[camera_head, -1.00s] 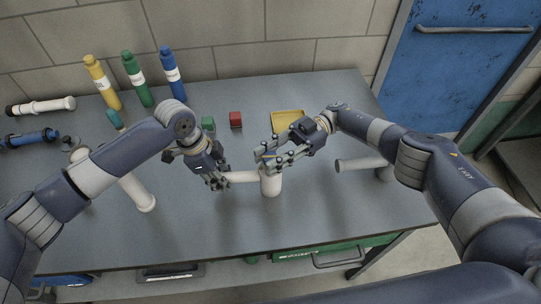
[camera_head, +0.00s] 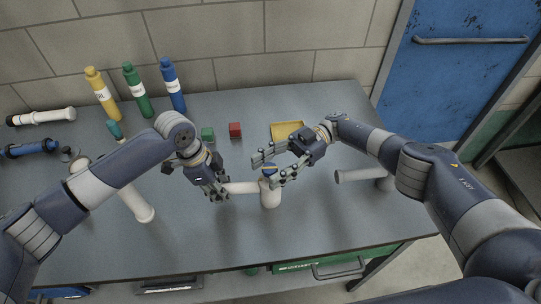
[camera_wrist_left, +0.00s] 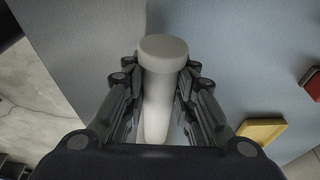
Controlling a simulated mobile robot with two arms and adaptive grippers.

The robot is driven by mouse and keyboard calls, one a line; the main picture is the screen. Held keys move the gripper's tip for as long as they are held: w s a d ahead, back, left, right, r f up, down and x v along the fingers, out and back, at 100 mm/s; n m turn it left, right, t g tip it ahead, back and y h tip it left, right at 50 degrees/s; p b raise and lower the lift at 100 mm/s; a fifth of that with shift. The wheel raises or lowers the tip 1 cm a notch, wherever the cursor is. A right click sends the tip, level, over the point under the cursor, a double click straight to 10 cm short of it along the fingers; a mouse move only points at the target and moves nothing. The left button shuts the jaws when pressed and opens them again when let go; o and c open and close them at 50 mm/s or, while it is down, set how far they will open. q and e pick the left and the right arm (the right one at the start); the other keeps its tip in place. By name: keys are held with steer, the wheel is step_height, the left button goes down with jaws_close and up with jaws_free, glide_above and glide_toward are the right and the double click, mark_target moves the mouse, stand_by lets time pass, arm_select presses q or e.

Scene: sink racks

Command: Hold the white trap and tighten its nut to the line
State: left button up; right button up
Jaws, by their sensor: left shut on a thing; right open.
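The white trap (camera_head: 271,196) stands near the middle of the bench, with a side pipe (camera_head: 242,188) reaching left. My left gripper (camera_head: 222,192) is shut on that side pipe. In the left wrist view the white trap (camera_wrist_left: 163,58) runs between the left fingers. A blue part (camera_head: 268,170) shows at the top of the trap, partly hidden by my right fingers. It may be the nut. My right gripper (camera_head: 266,167) is open at the trap's top, its fingers spread around or beside the blue part; contact is unclear. I cannot make out the line.
Other white pipe pieces lie left (camera_head: 138,205) and right (camera_head: 360,176) of the trap. Yellow (camera_head: 103,97), green (camera_head: 137,92) and blue (camera_head: 173,86) bottles stand at the back left. A green block (camera_head: 208,134), a red block (camera_head: 235,130) and a yellow tray (camera_head: 286,130) sit behind. The bench front is clear.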

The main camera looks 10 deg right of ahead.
mark_target(271, 168)
step_height(271, 168, up, 10)
steer(key=shift+f, duration=0.2)
stand_by(0.3)
arm_select(q)
steer(key=o, duration=1.1)
steer(key=v, duration=1.2)
steer(key=shift+f, duration=0.1)
arm_select(e)
steer(key=shift+s+f, duration=0.1)
